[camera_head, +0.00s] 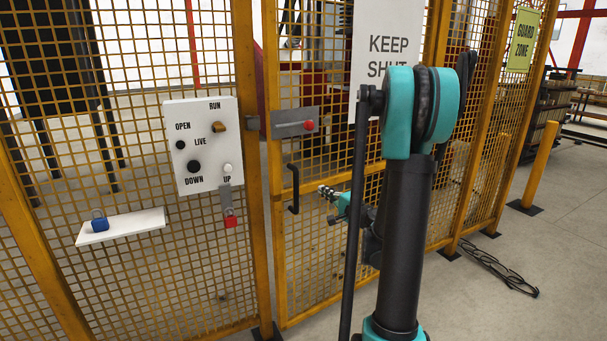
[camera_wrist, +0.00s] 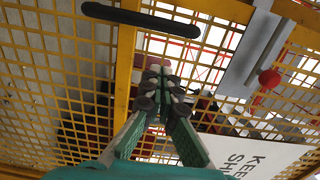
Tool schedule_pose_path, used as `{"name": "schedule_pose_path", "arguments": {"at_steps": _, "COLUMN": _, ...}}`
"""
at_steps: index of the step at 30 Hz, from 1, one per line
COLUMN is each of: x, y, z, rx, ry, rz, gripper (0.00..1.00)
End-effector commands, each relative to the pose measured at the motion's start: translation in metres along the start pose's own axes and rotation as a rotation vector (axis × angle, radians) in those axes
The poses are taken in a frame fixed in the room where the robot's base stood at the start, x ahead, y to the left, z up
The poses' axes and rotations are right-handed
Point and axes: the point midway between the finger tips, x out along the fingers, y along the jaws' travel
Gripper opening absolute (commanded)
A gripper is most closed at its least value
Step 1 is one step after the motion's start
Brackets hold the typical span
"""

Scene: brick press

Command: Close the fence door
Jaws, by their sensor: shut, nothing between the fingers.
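The fence door is a yellow-framed mesh panel (camera_head: 275,240) with a black upright handle (camera_head: 294,188). A grey bolt plate with a red knob (camera_head: 309,125) sits above the handle, and its left end lies close to a bracket on the post. The door edge stands beside the yellow post (camera_head: 251,170) with a narrow gap; I cannot tell if it is fully closed. My gripper (camera_head: 323,190) is shut and empty, just right of the handle. In the wrist view my gripper (camera_wrist: 155,76) points at the mesh, apart from the handle (camera_wrist: 155,19); the red knob (camera_wrist: 268,79) is at right.
A white control panel (camera_head: 203,165) and a small shelf (camera_head: 120,227) with a blue padlock (camera_head: 99,222) are on the fence at left. A red padlock (camera_head: 231,220) hangs below the panel. Cables (camera_head: 500,268) and a yellow bollard (camera_head: 540,165) are at right.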

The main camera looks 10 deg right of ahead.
Motion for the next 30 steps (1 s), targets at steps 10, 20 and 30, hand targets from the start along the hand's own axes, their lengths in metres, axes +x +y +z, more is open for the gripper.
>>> {"name": "schedule_pose_path", "arguments": {"at_steps": 10, "x": 0.008, "y": 0.002, "z": 0.003, "rx": 0.000, "ry": 0.002, "rz": 0.000, "gripper": 0.00}}
{"name": "schedule_pose_path", "arguments": {"at_steps": 20, "x": 0.073, "y": 0.002, "z": 0.002, "rx": 0.000, "ry": 0.002, "rz": 0.000, "gripper": 0.00}}
{"name": "schedule_pose_path", "arguments": {"at_steps": 30, "x": 0.117, "y": 0.002, "z": 0.001, "rx": 0.000, "ry": 0.004, "rz": 0.000, "gripper": 0.00}}
